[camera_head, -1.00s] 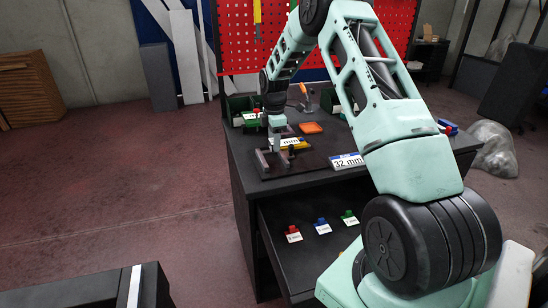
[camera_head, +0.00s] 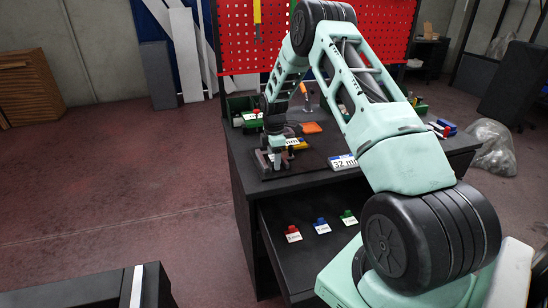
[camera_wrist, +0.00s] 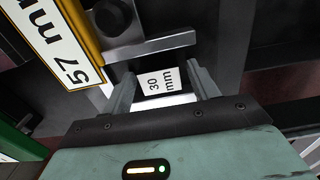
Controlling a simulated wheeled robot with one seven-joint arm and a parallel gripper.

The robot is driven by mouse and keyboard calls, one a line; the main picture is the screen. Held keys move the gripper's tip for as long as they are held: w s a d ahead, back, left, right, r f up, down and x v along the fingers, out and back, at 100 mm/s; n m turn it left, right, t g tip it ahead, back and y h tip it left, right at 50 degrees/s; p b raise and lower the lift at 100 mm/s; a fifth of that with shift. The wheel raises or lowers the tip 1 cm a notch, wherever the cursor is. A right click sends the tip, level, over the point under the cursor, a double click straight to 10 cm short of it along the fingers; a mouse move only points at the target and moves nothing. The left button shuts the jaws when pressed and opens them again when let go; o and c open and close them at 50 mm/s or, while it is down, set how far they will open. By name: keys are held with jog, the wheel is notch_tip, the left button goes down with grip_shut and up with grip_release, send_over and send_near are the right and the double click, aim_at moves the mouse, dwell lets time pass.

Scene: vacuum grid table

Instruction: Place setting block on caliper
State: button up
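My gripper (camera_head: 274,156) is low over the dark caliper (camera_head: 267,173) on the near left part of the tabletop. In the wrist view my gripper (camera_wrist: 163,88) has its two fingers on either side of a setting block with a white "30 mm" label (camera_wrist: 160,81), which appears held between them. The block's underside is hidden, so contact with the caliper cannot be told. A grey metal bar of the caliper (camera_wrist: 152,45) lies just beyond the fingertips. A yellow-edged plate marked 57 mm (camera_wrist: 48,45) lies beside it; it shows in the head view (camera_head: 296,144).
A blue-edged 32 mm plate (camera_head: 343,162) lies at the front edge. An open drawer (camera_head: 300,262) below holds red, blue and green tagged pieces. A red pegboard (camera_head: 280,40) is behind the table.

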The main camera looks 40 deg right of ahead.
notch_tip(320, 180, up, 12)
jog(key=b, duration=0.3)
jog(key=s+a+r+m, duration=0.15)
jog(key=s+a, duration=0.25)
jog(key=a, duration=0.7)
jog(key=s+a+r+y, duration=0.1)
jog(key=s+a+r, duration=0.2)
jog(key=a, duration=0.8)
jog(key=s+a+r+m, duration=0.15)
jog(key=s+a, duration=0.25)
jog(key=a, duration=0.7)
jog(key=s+a+m, duration=0.1)
jog(key=s+a, duration=0.3)
jog(key=s, duration=0.8)
jog(key=s+a+m, duration=0.1)
jog(key=s+a, duration=0.4)
jog(key=s, duration=0.8)
jog(key=shift+a+f, duration=0.2)
jog(key=shift+f, duration=0.2)
